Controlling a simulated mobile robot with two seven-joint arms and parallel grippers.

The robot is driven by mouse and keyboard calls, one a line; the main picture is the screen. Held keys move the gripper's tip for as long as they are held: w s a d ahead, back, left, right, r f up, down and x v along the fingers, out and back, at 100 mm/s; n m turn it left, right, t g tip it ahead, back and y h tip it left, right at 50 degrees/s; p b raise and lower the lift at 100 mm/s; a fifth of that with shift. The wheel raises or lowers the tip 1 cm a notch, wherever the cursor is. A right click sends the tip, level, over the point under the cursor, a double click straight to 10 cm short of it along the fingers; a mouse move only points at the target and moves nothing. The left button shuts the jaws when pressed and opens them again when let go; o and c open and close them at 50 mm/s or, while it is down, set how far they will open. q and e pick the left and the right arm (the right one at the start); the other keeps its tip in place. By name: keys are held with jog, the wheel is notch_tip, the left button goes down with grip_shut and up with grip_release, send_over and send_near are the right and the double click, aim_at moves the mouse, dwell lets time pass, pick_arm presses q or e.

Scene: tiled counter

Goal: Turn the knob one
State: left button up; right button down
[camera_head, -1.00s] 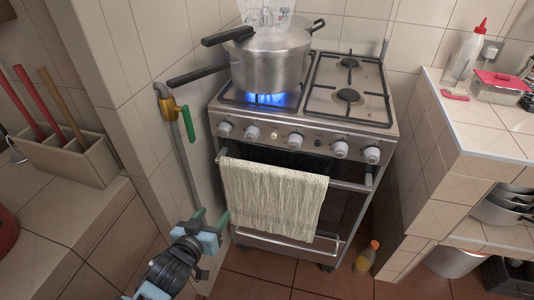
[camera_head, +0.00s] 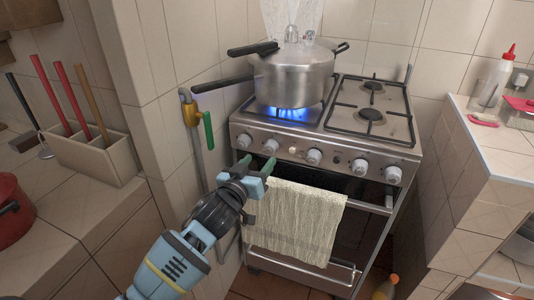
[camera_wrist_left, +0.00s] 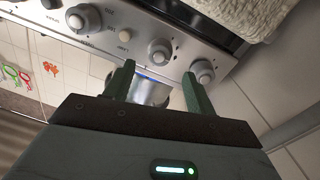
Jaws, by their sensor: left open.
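A row of grey knobs runs along the stove's front panel. The leftmost knob (camera_head: 243,140) and the second knob (camera_head: 269,147) are just above my left gripper (camera_head: 256,163). The third knob (camera_head: 313,157) is to its right. My left gripper is open and empty, its two green fingers pointing at the panel. In the left wrist view, the gripper (camera_wrist_left: 157,72) has the second knob (camera_wrist_left: 161,51) between and beyond its fingertips, with the leftmost knob (camera_wrist_left: 202,71) near the other finger. I cannot tell whether the fingers touch either knob. My right gripper is not in view.
A metal pressure cooker (camera_head: 292,78) stands over a lit blue flame (camera_head: 290,113). A cream towel (camera_head: 295,220) hangs on the oven handle, close beside my gripper. A wall pipe with a green-handled valve (camera_head: 208,132) is to the left. A tiled counter (camera_head: 485,160) stands right.

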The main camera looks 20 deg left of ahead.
aim_at(268, 151)
pick_arm(q)
jog(key=shift+w+d, duration=0.2)
jog(key=shift+w, duration=1.2)
jog(key=shift+w+d, duration=0.15)
jog(key=shift+w, duration=1.25)
